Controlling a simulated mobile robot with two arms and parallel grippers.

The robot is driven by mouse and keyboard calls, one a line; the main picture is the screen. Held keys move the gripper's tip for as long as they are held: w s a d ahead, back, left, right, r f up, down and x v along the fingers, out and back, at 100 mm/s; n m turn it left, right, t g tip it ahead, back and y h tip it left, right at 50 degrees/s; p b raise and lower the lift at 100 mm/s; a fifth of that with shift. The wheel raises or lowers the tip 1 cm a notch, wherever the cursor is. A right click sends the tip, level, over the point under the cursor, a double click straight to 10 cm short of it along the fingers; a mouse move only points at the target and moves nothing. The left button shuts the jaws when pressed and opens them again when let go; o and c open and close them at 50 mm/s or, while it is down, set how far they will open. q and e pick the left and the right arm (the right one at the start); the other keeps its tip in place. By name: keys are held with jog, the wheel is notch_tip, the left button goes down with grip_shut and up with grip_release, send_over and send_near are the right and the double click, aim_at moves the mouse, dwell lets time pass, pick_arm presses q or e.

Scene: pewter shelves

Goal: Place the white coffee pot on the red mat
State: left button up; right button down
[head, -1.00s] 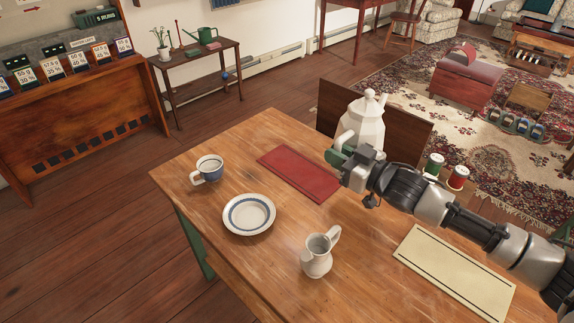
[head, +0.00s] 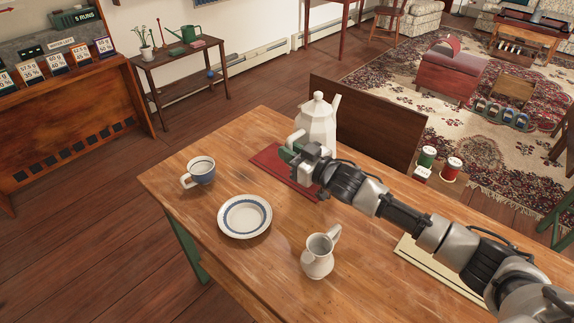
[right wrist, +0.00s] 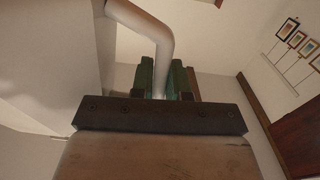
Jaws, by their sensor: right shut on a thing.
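The white coffee pot (head: 318,122) is upright at the far side of the wooden table. My right gripper (head: 297,150) is shut on its handle, which rises between the green fingers (right wrist: 163,82) in the right wrist view. The pot's pale body (right wrist: 50,50) fills the left of that view. The red mat (head: 268,164) lies flat on the table, partly hidden by my gripper and wrist. The pot appears over or just behind the mat's far edge. Its base is partly hidden, so I cannot tell its height. My left gripper is not in view.
A blue and white cup (head: 201,172) and a plate (head: 245,216) stand left of the mat. A white pitcher (head: 318,256) is nearer the front. A cream mat (head: 440,279) lies partly under my right arm. A chair back (head: 368,125) stands behind the table.

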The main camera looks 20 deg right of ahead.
jog(key=shift+w+a+f, duration=0.1)
jog(key=shift+w+a, duration=0.1)
jog(key=shift+a, duration=0.1)
jog(key=shift+f, duration=1.9)
jog(key=c, duration=1.5)
grip_release()
jog(key=shift+s+f, duration=0.1)
jog(key=shift+f, duration=0.2)
jog(key=o, duration=0.4)
jog(key=shift+r, duration=0.15)
jog(key=v, duration=0.7)
jog(key=shift+s+d, duration=0.2)
jog(key=shift+s, duration=0.05)
